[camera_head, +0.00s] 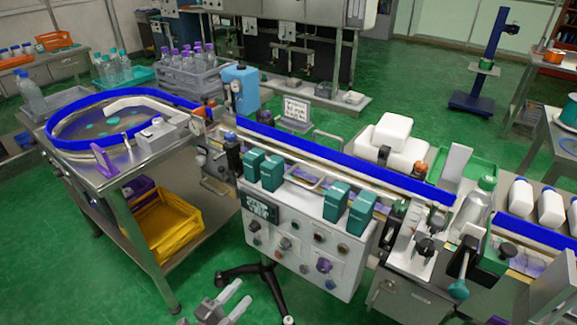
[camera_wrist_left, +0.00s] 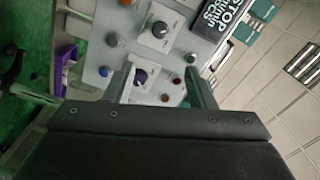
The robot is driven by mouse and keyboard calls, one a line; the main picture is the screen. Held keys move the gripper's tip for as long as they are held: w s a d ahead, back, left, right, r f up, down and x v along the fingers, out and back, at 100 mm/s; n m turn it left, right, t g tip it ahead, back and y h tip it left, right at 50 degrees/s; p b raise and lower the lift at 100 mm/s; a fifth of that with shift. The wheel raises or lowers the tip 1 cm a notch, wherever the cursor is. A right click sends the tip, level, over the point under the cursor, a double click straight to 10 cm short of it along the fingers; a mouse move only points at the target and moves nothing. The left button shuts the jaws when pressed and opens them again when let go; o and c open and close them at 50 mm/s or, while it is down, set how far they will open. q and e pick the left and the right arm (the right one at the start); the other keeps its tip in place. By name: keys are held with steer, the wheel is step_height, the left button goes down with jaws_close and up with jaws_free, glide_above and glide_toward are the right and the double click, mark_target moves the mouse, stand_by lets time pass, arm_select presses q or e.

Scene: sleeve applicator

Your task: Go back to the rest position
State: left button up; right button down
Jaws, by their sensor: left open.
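My left gripper (camera_head: 242,291) is low in the head view, in front of the machine's white control box (camera_head: 285,228). Its two pale fingers are apart with nothing between them. The left wrist view shows the same open fingers (camera_wrist_left: 160,75) pointing at the panel. A purple knob (camera_wrist_left: 141,77) shows between them in that picture, and a grey dial (camera_wrist_left: 160,30) lies beyond. I cannot tell whether either finger touches the panel; in the head view the gripper looks apart from it. My right gripper is not in view.
A steel table with a blue-rimmed round tray (camera_head: 67,144) stands at the left, a yellow crate (camera_head: 168,226) below it. Green floor (camera_head: 200,285) is clear left of the gripper.

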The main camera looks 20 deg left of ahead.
arm_select(q)
steer(key=s+a+f+n+g+y, duration=0.2)
steer(key=s+f+n, duration=0.2)
steer(key=f, duration=0.3)
steer(key=s+a+f+n+g+y+p, duration=0.1)
steer(key=s+a+f+n+g+y, duration=0.25)
steer(key=f, duration=0.35)
steer(key=s+a+f+n+g+y, duration=0.1)
steer(key=s+a+f+n, duration=0.1)
steer(key=s+f+n, duration=0.35)
steer(key=s+f+n+g, duration=0.2)
steer(key=s+f+g, duration=0.1)
steer(key=s, duration=0.4)
steer(key=s+f+n+g, duration=0.1)
steer(key=s+f+g, duration=0.2)
steer(key=s+f, duration=0.3)
steer(key=s+f+n+g+p, duration=0.1)
steer(key=s+f+n+g, duration=0.1)
steer(key=s, duration=0.7)
step_height(320, 180, down, 2)
steer(key=shift+s+d+f+n+g+y, duration=0.25)
steer(key=shift+n+g+y, duration=0.1)
steer(key=shift+g, duration=0.3)
